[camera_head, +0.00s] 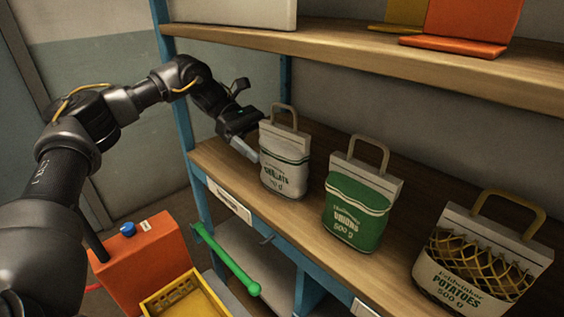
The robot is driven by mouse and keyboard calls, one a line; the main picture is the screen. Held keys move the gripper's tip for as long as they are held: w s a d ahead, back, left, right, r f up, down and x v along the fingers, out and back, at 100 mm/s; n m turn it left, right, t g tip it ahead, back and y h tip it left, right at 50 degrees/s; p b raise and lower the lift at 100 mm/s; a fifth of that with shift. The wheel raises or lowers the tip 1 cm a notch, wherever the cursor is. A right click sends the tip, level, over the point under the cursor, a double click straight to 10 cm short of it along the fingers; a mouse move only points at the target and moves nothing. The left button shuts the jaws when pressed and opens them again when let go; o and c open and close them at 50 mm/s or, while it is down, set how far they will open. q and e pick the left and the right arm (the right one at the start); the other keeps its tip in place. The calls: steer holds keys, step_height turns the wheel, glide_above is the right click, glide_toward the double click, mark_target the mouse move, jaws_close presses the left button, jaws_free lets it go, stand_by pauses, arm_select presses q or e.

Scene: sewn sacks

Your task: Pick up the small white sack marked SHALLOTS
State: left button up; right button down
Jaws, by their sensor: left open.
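The small white sack marked SHALLOTS (284,165) stands upright on the middle wooden shelf, at the left of a row of sacks. It has a beige loop handle on top and green stripes. My left gripper (248,130) is just left of this sack, near its upper left side. One finger points down beside the sack and the other sticks out up and back. It is open and nothing shows between the fingers. Whether the lower finger touches the sack I cannot tell. My right gripper is not in view.
A green ONIONS sack (355,208) and a netted POTATOES sack (473,274) stand to the right on the same shelf (228,165). An upper shelf (380,57) hangs above. A blue post (174,85) is at the left. Below are an orange box (148,262), a yellow crate (213,284) and a green bar (225,258).

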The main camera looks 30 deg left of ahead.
mark_target(275, 153)
arm_select(q)
steer(key=x, duration=0.3)
steer(key=shift+s+f+p, duration=0.1)
steer(key=shift+s+p, duration=0.1)
steer(key=shift+p, duration=0.1)
steer(key=shift+d+f, duration=0.1)
steer(key=shift+d, duration=0.15)
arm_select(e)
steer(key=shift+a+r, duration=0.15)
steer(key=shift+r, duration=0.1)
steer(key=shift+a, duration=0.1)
arm_select(q)
steer(key=c, duration=1.5)
steer(key=shift+o, duration=0.2)
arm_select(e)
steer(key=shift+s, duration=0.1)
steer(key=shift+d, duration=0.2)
